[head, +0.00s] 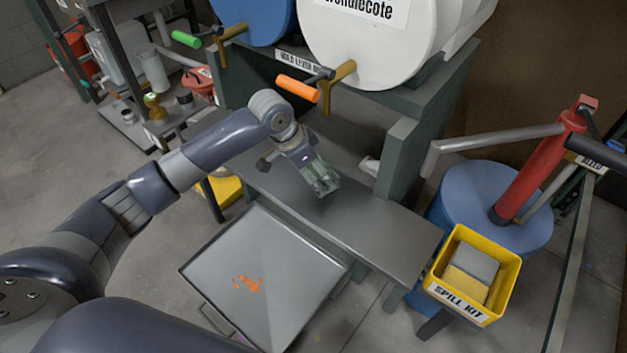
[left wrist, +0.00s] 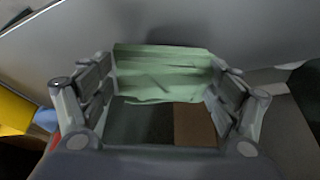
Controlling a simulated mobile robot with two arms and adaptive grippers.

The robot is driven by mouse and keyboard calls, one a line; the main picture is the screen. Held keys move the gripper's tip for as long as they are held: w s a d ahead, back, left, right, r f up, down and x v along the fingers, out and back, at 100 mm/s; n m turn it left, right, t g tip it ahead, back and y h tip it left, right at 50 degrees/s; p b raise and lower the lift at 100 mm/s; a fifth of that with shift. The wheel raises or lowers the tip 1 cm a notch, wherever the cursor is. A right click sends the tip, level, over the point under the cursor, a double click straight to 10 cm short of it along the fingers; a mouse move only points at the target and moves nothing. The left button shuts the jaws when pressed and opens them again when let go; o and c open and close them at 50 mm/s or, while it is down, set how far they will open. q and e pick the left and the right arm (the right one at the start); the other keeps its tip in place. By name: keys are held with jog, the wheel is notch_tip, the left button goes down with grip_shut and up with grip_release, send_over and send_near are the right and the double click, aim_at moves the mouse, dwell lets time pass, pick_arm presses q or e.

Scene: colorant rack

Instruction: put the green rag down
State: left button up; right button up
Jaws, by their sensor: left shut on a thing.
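My left gripper (head: 322,184) is shut on the green rag (head: 316,173), just above the grey metal shelf (head: 375,232) under the drums. In the left wrist view the pale green, folded rag (left wrist: 162,72) spans the gap between the two fingers (left wrist: 160,95), with the grey surface beyond it. A dark shadow lies close to the rag there; I cannot tell whether the rag touches the shelf. My right gripper is in neither view.
A grey tray (head: 215,250) with an orange spill (head: 247,284) lies below the shelf. A yellow spill kit bin (head: 438,292) with sponges stands right. An orange-handled tap (head: 298,88) on the white drum (head: 365,50) hangs above the gripper. The shelf's right part is clear.

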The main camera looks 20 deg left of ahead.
pick_arm(q)
jog(key=shift+f+b, duration=0.3)
jog(key=shift+f, duration=1.25)
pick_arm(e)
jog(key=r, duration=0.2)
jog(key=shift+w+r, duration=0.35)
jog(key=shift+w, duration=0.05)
pick_arm(q)
jog(key=shift+s+f, duration=0.1)
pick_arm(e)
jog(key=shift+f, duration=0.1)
pick_arm(q)
jog(key=o, duration=0.9)
jog(key=shift+c, duration=0.2)
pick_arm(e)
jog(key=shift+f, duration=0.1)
pick_arm(q)
jog(key=shift+a+r, duration=0.1)
jog(key=shift+r, duration=0.3)
jog(key=p+v, duration=0.2)
jog(key=v, duration=0.9)
jog(key=shift+s+r+p, duration=0.15)
jog(key=shift+p, duration=0.15)
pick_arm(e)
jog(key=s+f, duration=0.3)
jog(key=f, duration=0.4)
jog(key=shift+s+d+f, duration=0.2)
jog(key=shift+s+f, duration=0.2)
